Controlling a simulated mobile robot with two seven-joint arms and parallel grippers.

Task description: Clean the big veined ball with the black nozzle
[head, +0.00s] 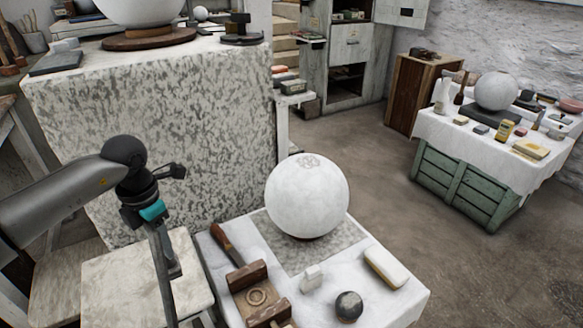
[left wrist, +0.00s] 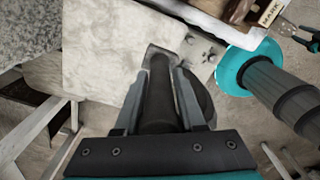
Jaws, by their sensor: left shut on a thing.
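A big pale ball (head: 307,195) with a faint mark on its top rests on a grey patch of the white-covered table; veins are hard to make out. My left gripper (head: 170,270) hangs left of that table, pointing down, clear of the ball. In the left wrist view (left wrist: 160,85) it is shut around a dark, tube-like thing, which I take to be the black nozzle (left wrist: 157,105). The nozzle lies lengthwise between the fingers and hardly shows in the head view. What looks like my right gripper (left wrist: 300,38) shows small at the wrist view's right edge; its jaws are unclear.
Near the ball lie a wooden clamp (head: 250,280), a dark small ball (head: 349,306), a sponge-like block (head: 386,266) and a small white piece (head: 312,278). A speckled block (head: 150,120) stands behind. A pale stool (head: 120,285) is under my left gripper. Open floor lies right.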

